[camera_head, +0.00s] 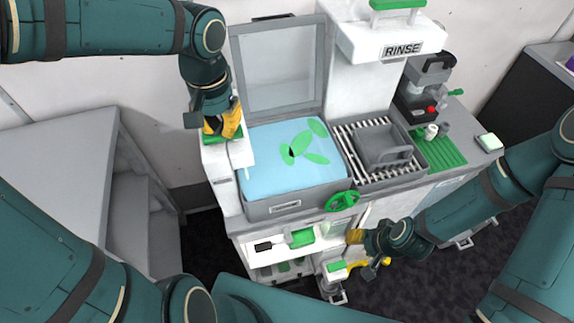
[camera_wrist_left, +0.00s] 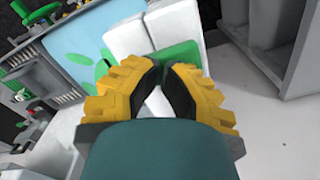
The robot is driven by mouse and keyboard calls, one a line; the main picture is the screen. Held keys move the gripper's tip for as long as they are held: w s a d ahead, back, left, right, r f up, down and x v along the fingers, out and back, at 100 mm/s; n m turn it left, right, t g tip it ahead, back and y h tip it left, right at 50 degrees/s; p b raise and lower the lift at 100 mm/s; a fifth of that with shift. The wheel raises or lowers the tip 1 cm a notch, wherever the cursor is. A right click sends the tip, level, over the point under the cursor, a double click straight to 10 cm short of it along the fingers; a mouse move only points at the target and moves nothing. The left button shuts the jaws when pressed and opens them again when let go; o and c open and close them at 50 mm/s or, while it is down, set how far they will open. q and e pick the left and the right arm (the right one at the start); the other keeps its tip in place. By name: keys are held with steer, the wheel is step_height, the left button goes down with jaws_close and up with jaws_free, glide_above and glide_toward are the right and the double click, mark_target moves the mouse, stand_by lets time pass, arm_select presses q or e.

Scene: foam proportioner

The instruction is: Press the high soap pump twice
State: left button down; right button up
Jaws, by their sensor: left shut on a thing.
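The high soap pump is a white block (camera_head: 222,160) with a green top at the left side of the sink unit. The green top (camera_wrist_left: 186,52) shows just beyond my left fingertips in the left wrist view. My left gripper (camera_head: 225,132) comes down on the pump from above, its yellow fingers drawn together and shut on the green top, partly hiding it. In the left wrist view the fingers (camera_wrist_left: 160,68) nearly meet at their tips. My right gripper (camera_head: 368,252) is low at the unit's front with its yellow fingers apart, beside a lower green-topped dispenser (camera_head: 338,267).
A blue water basin (camera_head: 275,178) with green leaf shapes and a raised lid (camera_head: 283,65) stands right of the pump. A slatted drain (camera_head: 347,143), a RINSE tower (camera_head: 375,43) and a coffee machine (camera_head: 428,85) lie farther right. Grey shelving (camera_head: 70,160) stands left.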

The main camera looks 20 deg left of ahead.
arm_select(q)
steer(key=shift+f, duration=0.35)
steer(key=shift+r, duration=0.1)
steer(key=shift+r+p, duration=2.2)
steer(key=shift+r, duration=0.65)
step_height(320, 180, up, 6)
steer(key=p, duration=0.4)
steer(key=shift+p, duration=0.4)
